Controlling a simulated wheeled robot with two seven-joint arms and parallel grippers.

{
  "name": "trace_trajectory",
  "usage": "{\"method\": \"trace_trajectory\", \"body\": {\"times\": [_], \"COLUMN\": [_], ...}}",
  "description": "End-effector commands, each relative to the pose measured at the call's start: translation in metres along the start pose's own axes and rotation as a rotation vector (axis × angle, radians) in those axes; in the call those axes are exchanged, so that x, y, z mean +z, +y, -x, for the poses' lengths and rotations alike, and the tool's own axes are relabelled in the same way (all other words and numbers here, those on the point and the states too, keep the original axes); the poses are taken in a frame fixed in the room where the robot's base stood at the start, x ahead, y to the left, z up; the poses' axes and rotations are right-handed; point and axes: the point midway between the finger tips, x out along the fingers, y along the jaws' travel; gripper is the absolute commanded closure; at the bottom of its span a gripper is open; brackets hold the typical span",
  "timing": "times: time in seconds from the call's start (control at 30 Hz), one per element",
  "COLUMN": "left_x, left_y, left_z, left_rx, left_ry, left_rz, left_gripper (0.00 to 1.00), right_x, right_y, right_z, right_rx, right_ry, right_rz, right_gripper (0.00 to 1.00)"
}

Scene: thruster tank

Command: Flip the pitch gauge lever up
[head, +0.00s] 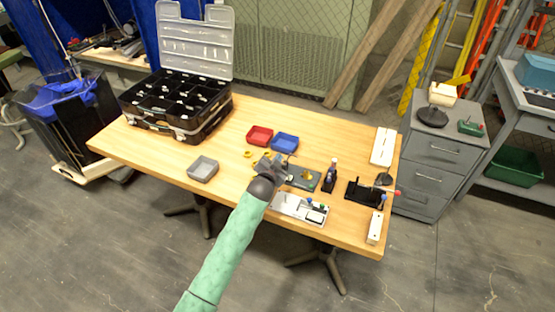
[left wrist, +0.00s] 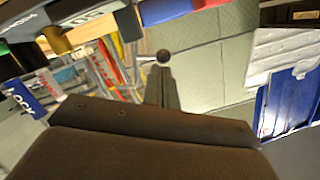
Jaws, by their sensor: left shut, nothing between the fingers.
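My left gripper (head: 284,161) is over the workbench, at the left end of a dark green board (head: 303,178) with a small brass-coloured part on it. In the left wrist view its fingers (left wrist: 162,85) are shut and empty. A dark round knob (left wrist: 163,56) on a thin pale rod shows right at the fingertips there. It looks like a lever end; I cannot tell whether the fingers touch it. My gripper hides part of the board's left side in the head view. I cannot make out which part is the pitch gauge. My right gripper is not in view.
A red bin (head: 260,136) and a blue bin (head: 285,142) stand behind the gripper, a grey bin (head: 203,169) to its left. A light tray (head: 300,208) lies in front, a black fixture (head: 364,193) to the right. An open black case (head: 178,105) fills the table's left end.

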Motion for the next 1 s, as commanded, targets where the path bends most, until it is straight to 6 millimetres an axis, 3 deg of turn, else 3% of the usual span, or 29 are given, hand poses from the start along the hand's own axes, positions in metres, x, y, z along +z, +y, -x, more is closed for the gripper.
{"method": "trace_trajectory", "body": {"times": [0.43, 0.8, 1.0], "left_x": [0.0026, 0.0055, 0.0075], "left_y": [-0.0033, -0.006, -0.0076], "left_z": [-0.0005, -0.0012, -0.0016], "left_rx": [0.014, 0.027, 0.036], "left_ry": [0.0, 0.0, 0.0], "left_rz": [0.067, 0.129, 0.174], "left_gripper": [1.0, 1.0, 1.0], "right_x": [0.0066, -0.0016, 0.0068], "right_y": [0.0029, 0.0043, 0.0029], "right_z": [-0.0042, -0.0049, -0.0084], "right_rx": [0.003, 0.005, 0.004], "right_ry": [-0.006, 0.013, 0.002], "right_rz": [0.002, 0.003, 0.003], "right_gripper": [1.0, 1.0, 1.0]}}
